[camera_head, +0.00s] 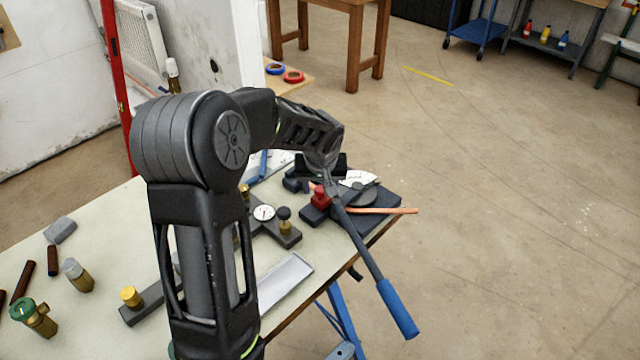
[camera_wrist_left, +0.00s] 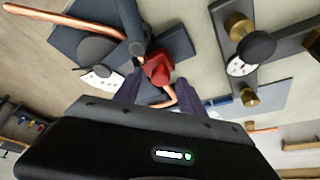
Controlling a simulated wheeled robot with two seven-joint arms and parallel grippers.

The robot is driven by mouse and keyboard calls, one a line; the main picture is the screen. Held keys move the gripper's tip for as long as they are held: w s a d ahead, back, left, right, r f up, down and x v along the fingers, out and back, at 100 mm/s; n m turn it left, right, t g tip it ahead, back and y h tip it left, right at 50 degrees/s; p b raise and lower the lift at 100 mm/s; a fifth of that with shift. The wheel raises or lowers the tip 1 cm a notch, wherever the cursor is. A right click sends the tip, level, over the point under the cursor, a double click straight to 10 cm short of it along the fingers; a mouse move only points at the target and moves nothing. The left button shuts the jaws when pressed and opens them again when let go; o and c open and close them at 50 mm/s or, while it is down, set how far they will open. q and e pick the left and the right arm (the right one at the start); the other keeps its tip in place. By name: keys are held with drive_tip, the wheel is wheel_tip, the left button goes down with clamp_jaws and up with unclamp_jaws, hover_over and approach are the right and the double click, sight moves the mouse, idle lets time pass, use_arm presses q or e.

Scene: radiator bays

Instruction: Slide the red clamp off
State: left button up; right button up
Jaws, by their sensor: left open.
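The red clamp (camera_head: 320,197) sits on the dark pipe bender (camera_head: 378,198) near the bench's right edge. In the left wrist view the red clamp (camera_wrist_left: 159,67) shows just beyond and between my fingertips, beside the copper pipe (camera_wrist_left: 75,22). My left gripper (camera_wrist_left: 160,82) is open, with a finger on either side of the clamp's near end; I cannot tell whether they touch it. In the head view my left gripper (camera_head: 322,176) is over the bender, its fingers mostly hidden. The copper pipe (camera_head: 392,211) sticks out to the right. My right gripper is out of view.
The bender's lever with a blue grip (camera_head: 398,308) reaches out past the bench edge. A gauge block (camera_head: 272,226) with brass fittings lies left of the bender. Several valves and tubes lie on the bench (camera_head: 105,215) at left. Open floor lies to the right.

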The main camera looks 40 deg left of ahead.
use_arm(q)
drive_tip(key=shift+w+a+f, duration=0.1)
drive_tip(key=shift+f, duration=0.2)
clamp_jaws()
idle(0.4)
idle(0.9)
